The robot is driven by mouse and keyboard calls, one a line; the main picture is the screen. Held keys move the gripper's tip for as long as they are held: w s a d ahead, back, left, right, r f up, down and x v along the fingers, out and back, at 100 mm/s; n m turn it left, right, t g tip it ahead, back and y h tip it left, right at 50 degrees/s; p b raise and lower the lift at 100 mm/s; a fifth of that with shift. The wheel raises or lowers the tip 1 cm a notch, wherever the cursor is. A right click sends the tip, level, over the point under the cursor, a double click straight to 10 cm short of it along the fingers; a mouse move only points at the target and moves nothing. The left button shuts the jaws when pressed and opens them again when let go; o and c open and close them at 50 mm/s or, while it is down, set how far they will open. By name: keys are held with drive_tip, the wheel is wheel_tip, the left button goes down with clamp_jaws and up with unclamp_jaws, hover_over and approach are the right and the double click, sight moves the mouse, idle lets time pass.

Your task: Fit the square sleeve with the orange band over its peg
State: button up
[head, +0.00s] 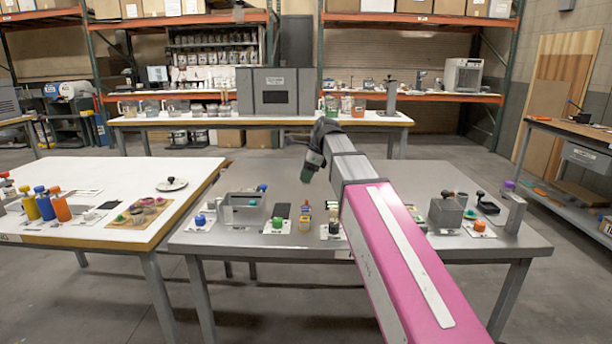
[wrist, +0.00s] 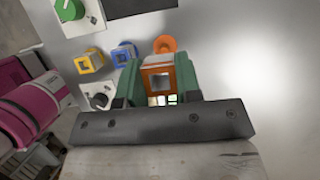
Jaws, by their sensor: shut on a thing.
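The square sleeve with the orange band (wrist: 158,65) is held between the green fingers of my gripper (wrist: 158,80) in the wrist view, its square opening facing the camera. In the head view my gripper (head: 309,168) is above the grey table, pointing down; I cannot make out the sleeve there. An orange round piece (wrist: 164,43) lies just beyond the sleeve in the wrist view; I cannot tell whether it belongs to its peg. A white plate with a dark post (wrist: 100,96) shows left of the fingers, partly hidden.
A blue-banded sleeve (wrist: 124,54) and a yellow-banded sleeve (wrist: 88,62) stand left of the held sleeve. A green knob (wrist: 69,10) is on a white plate. On the grey table (head: 230,246), a grey block (head: 446,212) and an orange knob (head: 479,226) stand at right.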

drive_tip(key=shift+f, duration=2.85)
drive_tip(key=shift+f, duration=1.9)
drive_tip(key=o, duration=1)
